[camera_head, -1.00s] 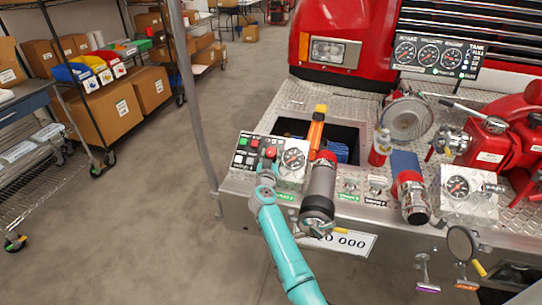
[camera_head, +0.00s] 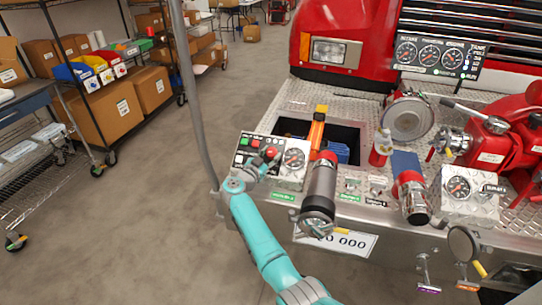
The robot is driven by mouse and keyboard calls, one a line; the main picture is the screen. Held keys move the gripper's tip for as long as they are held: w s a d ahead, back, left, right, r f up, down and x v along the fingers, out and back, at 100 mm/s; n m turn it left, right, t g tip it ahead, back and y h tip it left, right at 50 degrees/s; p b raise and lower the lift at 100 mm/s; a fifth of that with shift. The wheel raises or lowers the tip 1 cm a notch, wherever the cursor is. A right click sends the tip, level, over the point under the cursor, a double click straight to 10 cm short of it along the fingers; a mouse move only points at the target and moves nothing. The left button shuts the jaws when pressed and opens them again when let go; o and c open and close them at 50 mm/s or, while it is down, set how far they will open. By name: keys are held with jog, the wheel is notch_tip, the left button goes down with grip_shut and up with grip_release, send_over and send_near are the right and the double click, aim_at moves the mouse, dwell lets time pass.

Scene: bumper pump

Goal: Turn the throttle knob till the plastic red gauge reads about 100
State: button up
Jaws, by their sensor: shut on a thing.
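The left control panel (camera_head: 243,171) stands on the bumper's front left corner, with small green and red buttons and dark switches. A red knob (camera_head: 270,152) shows at its middle, taken to be the throttle knob. My gripper (camera_head: 264,161) is shut on this knob, and its fingers partly hide it. I cannot tell for certain whether this is the plastic red gauge.
A grey cylinder with a red top (camera_head: 321,187) stands close right of the panel. A grey vertical pole (camera_head: 193,95) rises at the left. Behind the panel is an open bin (camera_head: 345,136). A three-gauge panel (camera_head: 437,55) and another gauge box (camera_head: 468,196) are to the right.

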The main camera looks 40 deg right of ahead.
jog(key=m+g, duration=0.6)
jog(key=shift+w, duration=0.25)
jog(key=shift+m+g, duration=1.1)
jog(key=shift+m, duration=0.1)
jog(key=o, duration=1.1)
jog(key=shift+a, duration=0.1)
jog(key=a, duration=0.4)
jog(key=a+r, duration=0.1)
jog(key=a, duration=0.2)
jog(key=w+a+r, duration=0.1)
jog(key=a, duration=0.3)
jog(key=shift+a, duration=0.35)
jog(key=shift+o, duration=0.2)
jog(key=shift+f, duration=0.1)
